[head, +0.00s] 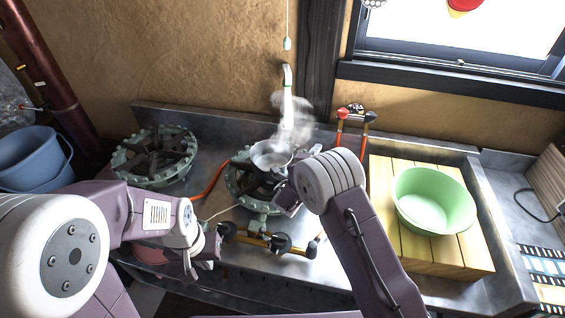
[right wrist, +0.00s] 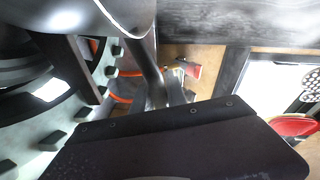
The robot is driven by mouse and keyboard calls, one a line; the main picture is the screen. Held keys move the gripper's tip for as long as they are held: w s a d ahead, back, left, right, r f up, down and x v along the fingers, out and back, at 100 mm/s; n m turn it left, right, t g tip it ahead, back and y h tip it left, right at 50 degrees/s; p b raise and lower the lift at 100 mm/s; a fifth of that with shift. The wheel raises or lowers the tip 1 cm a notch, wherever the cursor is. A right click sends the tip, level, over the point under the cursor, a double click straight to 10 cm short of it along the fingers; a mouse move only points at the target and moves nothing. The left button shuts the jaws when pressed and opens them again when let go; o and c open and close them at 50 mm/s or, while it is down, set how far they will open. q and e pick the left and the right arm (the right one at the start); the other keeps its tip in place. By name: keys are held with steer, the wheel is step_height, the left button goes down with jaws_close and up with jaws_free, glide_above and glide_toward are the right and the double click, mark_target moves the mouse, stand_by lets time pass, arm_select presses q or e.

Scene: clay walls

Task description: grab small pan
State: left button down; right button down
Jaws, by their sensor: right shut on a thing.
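The small pan (head: 270,155) is a shiny metal pan over the right burner, with steam rising from it. In the right wrist view the pan's dark rounded side (right wrist: 95,15) fills the top left, and its handle runs down to my gripper. My right gripper (head: 286,197) is shut on the pan's handle, at the near side of the pan; its fingertips are mostly hidden behind my wrist in the head view. My left gripper (head: 203,260) hangs at the front edge of the stove, apart from the pan; its opening is unclear.
The left burner (head: 153,157) is bare. The right burner (head: 240,185) is under the pan. A green bowl (head: 432,203) stands on a wooden board (head: 455,255) at the right. A blue bucket (head: 30,160) is at the left. Red-handled valves (head: 356,115) stand behind.

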stand_by(0.7)
steer(key=s+d+r, duration=0.7)
steer(key=d+r, duration=0.1)
steer(key=r, duration=0.3)
steer(key=shift+s+d+p, duration=0.25)
steer(key=shift+s+p, duration=0.1)
steer(key=shift+s, duration=0.05)
stand_by(3.2)
